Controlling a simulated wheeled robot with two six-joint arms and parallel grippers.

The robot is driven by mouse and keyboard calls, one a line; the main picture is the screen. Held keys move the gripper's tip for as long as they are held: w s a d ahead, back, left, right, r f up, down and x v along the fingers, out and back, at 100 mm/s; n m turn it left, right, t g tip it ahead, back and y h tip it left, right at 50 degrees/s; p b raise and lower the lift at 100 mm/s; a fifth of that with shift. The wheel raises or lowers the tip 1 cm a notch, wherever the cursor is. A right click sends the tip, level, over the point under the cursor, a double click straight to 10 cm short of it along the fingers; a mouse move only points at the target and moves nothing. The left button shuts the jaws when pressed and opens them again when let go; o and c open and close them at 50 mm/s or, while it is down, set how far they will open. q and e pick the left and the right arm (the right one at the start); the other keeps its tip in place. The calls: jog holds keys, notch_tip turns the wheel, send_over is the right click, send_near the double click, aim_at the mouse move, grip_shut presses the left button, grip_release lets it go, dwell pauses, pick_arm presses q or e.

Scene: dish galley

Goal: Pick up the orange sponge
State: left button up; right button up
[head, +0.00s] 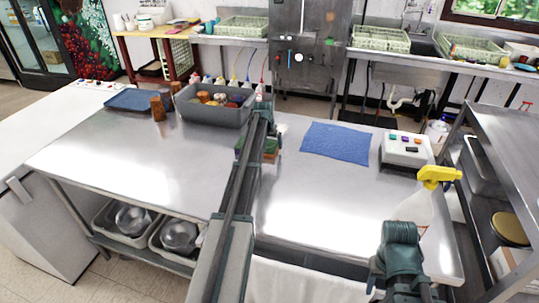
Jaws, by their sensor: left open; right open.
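A small stack of sponges stands on the steel table just past my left arm, which hides its middle. Green shows on top, and an orange sponge (270,157) shows low on the right side of the arm. My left gripper (266,124) is at the far end of that arm, open, over or just behind the stack; I cannot tell whether it touches. My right gripper (403,285) is open and low at the bottom edge, far from the sponges, partly hidden by its own arm.
A grey bin (213,116) of colourful items stands behind the stack, beside brown cups (158,108) and a blue tray (131,99). A blue cloth (337,143), a white button box (406,151) and a yellow-topped spray bottle (416,207) are at right. The table's left half is clear.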

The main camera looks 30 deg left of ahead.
aim_at(271, 143)
pick_arm(q)
jog(key=shift+f, duration=0.35)
dwell(0.5)
jog(key=shift+c, duration=0.3)
jog(key=c, duration=1.1)
jog(key=shift+r, duration=0.15)
jog(key=shift+r+p, duration=0.45)
jog(key=shift+r, duration=0.05)
notch_tip(271, 143, up, 3)
jog(key=p, duration=0.3)
jog(key=s+d, duration=0.1)
jog(key=d, duration=0.4)
jog(key=s+d+r+p, duration=0.1)
jog(key=d, duration=0.4)
jog(key=s+d, duration=0.1)
jog(key=d, duration=0.4)
jog(key=shift+s+d+r, duration=0.15)
jog(key=shift+s+d, duration=0.15)
jog(key=shift+s, duration=0.05)
